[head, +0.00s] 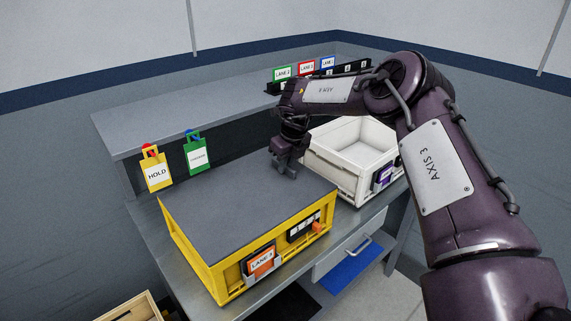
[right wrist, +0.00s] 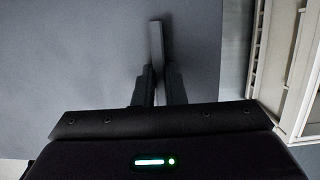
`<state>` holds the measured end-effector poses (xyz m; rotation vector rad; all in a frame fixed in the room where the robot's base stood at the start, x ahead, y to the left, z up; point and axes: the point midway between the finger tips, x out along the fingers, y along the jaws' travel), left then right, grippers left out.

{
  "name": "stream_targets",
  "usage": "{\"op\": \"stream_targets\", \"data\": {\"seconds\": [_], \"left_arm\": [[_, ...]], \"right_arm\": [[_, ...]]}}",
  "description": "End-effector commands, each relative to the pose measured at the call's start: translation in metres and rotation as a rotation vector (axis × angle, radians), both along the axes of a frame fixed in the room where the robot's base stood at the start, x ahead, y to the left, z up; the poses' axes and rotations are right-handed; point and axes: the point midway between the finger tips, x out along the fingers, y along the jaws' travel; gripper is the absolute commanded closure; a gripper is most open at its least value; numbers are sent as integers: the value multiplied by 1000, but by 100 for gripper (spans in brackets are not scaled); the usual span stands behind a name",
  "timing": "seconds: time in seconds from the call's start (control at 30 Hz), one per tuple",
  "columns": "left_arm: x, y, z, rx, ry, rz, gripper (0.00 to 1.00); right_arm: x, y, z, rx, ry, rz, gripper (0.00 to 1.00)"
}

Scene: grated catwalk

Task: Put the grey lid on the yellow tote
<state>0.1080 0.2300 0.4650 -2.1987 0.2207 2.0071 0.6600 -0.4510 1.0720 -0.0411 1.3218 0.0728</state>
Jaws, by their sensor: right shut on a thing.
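The grey lid (head: 245,213) lies flat over the top of the yellow tote (head: 226,284) on the metal bench. It covers the tote's opening, and the inside is hidden. My right gripper (head: 285,170) is over the far right part of the lid, pointing down. In the right wrist view its fingers (right wrist: 157,88) are closed on a thin upright grip on the lid (right wrist: 90,60). My left gripper is in neither view.
A white tote (head: 350,155) stands open just right of the yellow tote, close to my right gripper. A raised shelf (head: 150,131) runs behind, with a yellow HOLD tag (head: 157,174) and a green tag (head: 197,157). A wooden crate (head: 130,308) is at lower left.

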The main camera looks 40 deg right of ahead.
Motion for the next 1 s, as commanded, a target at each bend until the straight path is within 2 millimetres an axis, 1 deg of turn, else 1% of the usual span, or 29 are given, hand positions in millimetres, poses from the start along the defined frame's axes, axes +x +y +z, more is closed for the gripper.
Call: {"op": "stream_targets", "data": {"seconds": [0.37,0.4,0.5,0.6,0.77,0.83,0.9,0.93,1.0], "left_arm": [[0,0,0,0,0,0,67],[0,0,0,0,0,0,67],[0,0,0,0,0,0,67],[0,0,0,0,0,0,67],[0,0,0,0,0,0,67],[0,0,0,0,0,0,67],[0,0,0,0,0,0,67],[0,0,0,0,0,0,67],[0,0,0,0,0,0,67]], "right_arm": [[1,0,1,1,-3,0,100],[1,0,1,1,-3,0,88],[1,0,1,1,-2,0,75],[1,0,1,0,-2,0,64],[0,0,0,0,-1,0,64],[-1,0,-1,-1,2,0,57],[-1,0,-1,-1,2,0,48],[0,0,-1,-1,2,0,46],[0,0,-1,0,1,0,46]]}}
